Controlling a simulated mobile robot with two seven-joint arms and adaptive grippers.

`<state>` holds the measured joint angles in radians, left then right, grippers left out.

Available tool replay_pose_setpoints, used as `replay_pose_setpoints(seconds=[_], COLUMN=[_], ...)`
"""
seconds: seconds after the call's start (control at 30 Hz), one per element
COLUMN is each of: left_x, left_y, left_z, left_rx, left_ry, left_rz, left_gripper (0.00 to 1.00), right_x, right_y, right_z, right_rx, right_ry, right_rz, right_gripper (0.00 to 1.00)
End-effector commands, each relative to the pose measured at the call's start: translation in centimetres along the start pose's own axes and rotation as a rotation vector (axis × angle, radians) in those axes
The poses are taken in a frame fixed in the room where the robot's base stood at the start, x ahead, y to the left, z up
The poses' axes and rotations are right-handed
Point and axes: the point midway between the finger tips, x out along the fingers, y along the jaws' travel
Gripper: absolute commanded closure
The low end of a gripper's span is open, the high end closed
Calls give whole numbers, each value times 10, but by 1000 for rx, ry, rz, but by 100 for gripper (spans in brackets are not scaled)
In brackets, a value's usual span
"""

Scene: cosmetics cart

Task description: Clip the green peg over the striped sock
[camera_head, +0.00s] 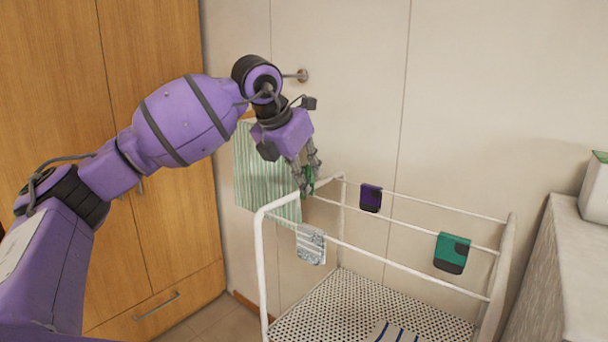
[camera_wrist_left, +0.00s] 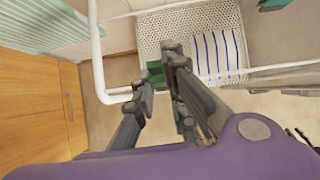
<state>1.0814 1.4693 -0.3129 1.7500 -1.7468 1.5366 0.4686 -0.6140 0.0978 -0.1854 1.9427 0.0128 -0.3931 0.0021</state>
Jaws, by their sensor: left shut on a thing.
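My left gripper (camera_head: 307,181) is above the left end of the drying rack, fingers pointing down, shut on a small green peg (camera_head: 310,188). The peg also shows between the fingertips in the left wrist view (camera_wrist_left: 155,72), partly hidden by them. A pale sock with fine grey stripes (camera_head: 311,246) hangs over the rack's front rail, below the gripper and apart from it in the head view. A white cloth with blue stripes (camera_wrist_left: 218,52) lies on the rack's perforated shelf; only its edge shows in the head view. My right gripper is not in view.
The white drying rack (camera_head: 263,262) has thin rails. A purple sock (camera_head: 371,198) and a teal sock (camera_head: 451,252) hang on it. A green-striped towel (camera_head: 262,170) hangs on the wall behind. Wooden cabinets (camera_head: 150,235) stand left; a pale counter (camera_head: 562,275) stands right.

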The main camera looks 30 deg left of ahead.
Motion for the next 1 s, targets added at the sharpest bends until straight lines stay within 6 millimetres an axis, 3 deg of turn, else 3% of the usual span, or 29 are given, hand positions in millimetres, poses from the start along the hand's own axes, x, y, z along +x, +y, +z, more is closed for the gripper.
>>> replay_pose_setpoints(seconds=[0.3,1.0], left_x=[15,50], left_y=[0,0], left_z=[-10,-34], left_rx=[-1,-1], left_ry=[3,4], left_rz=[1,1], left_gripper=[99,99], right_x=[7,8], right_y=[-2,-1], right_z=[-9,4], right_rx=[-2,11], right_ry=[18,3], right_rz=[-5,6], right_gripper=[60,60])
